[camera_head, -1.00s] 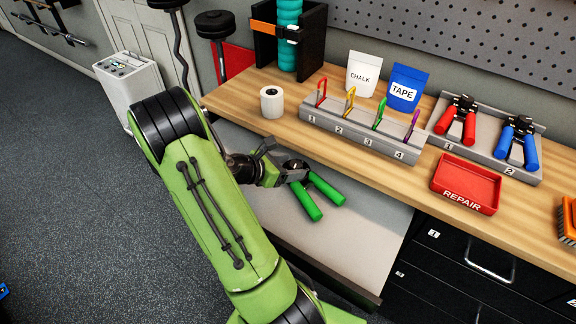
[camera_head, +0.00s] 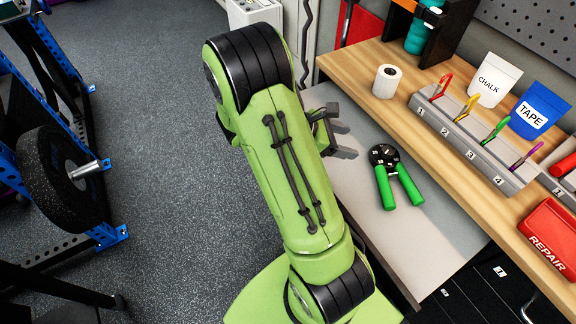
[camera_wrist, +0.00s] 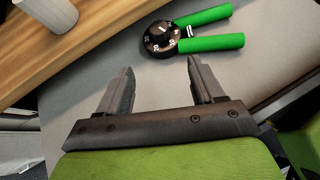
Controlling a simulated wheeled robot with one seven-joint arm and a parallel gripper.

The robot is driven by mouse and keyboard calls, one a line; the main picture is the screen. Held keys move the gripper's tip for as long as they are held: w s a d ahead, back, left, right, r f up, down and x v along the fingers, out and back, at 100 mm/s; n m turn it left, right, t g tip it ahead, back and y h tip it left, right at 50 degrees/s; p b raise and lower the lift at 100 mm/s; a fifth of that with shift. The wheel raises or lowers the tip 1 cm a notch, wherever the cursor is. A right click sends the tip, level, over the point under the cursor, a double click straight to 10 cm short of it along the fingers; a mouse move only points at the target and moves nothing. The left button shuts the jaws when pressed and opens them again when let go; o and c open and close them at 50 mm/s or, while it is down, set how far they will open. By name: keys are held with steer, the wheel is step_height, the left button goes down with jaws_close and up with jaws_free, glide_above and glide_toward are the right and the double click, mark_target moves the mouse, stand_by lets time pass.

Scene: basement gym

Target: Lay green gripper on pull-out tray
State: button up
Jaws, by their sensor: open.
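The green gripper (camera_head: 396,178), a hand-grip trainer with two green handles and a black dial head, lies flat on the grey pull-out tray (camera_head: 440,240). It also shows in the wrist view (camera_wrist: 196,32), beyond my fingertips and a little to the right, its handles pointing right. My gripper (camera_head: 340,137) is left of it in the head view, partly hidden by my arm. In the wrist view my gripper (camera_wrist: 160,82) has its two fingers spread apart with nothing between them. The fingers are apart from the green gripper.
A wooden bench top (camera_head: 345,65) runs above the tray, with a white tape roll (camera_head: 387,81), a numbered carabiner rack (camera_head: 470,150), chalk (camera_head: 495,78) and tape (camera_head: 538,110) pouches, and a red repair bin (camera_head: 550,235). A weight rack with a black plate (camera_head: 60,180) stands left.

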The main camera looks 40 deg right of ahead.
steer(key=s+a+r+m+t+y, duration=0.1)
steer(key=a+r+m+t+y, duration=0.2)
steer(key=a, duration=0.5)
steer(key=s+a+r+m+t+y, duration=0.2)
steer(key=a+r+m+t+y, duration=0.1)
steer(key=a, duration=0.6)
steer(key=s+a+r+m+t+y, duration=0.2)
steer(key=a+r+m+t+y, duration=0.2)
steer(key=a+r, duration=0.3)
steer(key=shift+a+m+t, duration=0.6)
steer(key=shift+a+m, duration=0.1)
steer(key=shift+a, duration=0.35)
